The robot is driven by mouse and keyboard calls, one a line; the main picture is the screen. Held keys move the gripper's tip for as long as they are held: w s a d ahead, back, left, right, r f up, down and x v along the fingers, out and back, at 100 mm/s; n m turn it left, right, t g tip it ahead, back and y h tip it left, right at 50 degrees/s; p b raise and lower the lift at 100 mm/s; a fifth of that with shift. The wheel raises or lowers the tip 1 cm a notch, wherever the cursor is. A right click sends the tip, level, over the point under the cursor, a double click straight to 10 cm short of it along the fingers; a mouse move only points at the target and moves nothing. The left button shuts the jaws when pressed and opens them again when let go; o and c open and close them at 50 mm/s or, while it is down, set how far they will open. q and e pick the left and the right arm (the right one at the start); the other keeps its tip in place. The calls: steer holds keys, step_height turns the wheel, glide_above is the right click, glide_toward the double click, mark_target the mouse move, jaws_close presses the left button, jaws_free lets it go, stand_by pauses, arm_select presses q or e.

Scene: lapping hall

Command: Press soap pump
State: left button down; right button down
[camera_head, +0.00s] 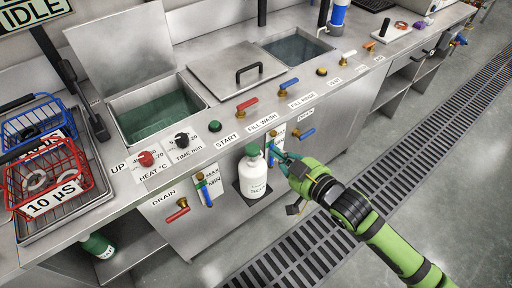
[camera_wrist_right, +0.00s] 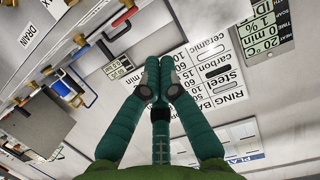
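The soap pump is a white bottle with a label (camera_head: 254,178) and a green top (camera_head: 252,150). It stands upright on a dark bracket at the front of the steel bench, in the middle of the head view. My right gripper (camera_head: 275,152) is just right of the pump's top, and I cannot tell whether they touch. I cannot make out the pump in the wrist view. My left gripper is not in view.
The bench front carries a red drain handle (camera_head: 178,210) and a level gauge (camera_head: 204,190) left of the pump. Labelled knobs and levers line the panel above. An open tank (camera_head: 157,112) and red and blue wire baskets (camera_head: 38,180) are to the left. A floor grate (camera_head: 310,250) lies below.

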steer(key=shift+w, duration=0.1)
steer(key=p, duration=0.1)
glide_above(256, 153)
step_height(256, 153, down, 2)
step_height(256, 153, down, 4)
steer(key=shift+w+r, duration=0.1)
steer(key=shift+r, duration=0.15)
steer(key=shift+f, duration=0.5)
